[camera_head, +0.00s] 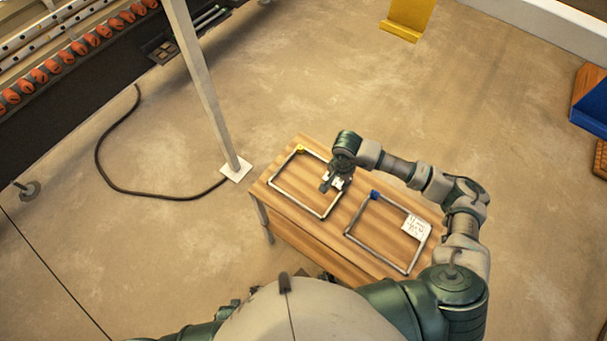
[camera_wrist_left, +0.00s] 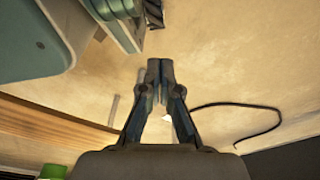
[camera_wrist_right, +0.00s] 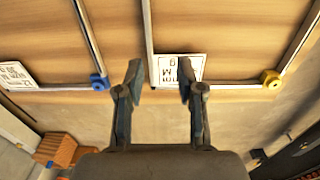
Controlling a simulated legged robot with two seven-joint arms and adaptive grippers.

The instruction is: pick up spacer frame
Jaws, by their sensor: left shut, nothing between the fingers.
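Two grey rectangular spacer frames lie flat on a wooden table. The left one (camera_head: 294,195) has a yellow corner piece and a white label (camera_wrist_right: 182,69); the right one (camera_head: 377,256) has a blue corner piece (camera_wrist_right: 99,82) and a white label (camera_head: 416,227). My right gripper (camera_head: 333,183) is over the right side of the yellow-cornered frame, by its label. In the right wrist view my right gripper (camera_wrist_right: 158,74) is open, with a bar of that frame showing between its fingers; contact cannot be told. My left gripper (camera_wrist_left: 160,72) is shut and empty, away from the frames.
The wooden table (camera_head: 320,244) stands before me. A pale post (camera_head: 205,90) rises beside its left end, with a black cable (camera_head: 125,185) on the floor. A machine with orange rollers (camera_head: 70,48) is at the upper left. Open floor lies beyond the table.

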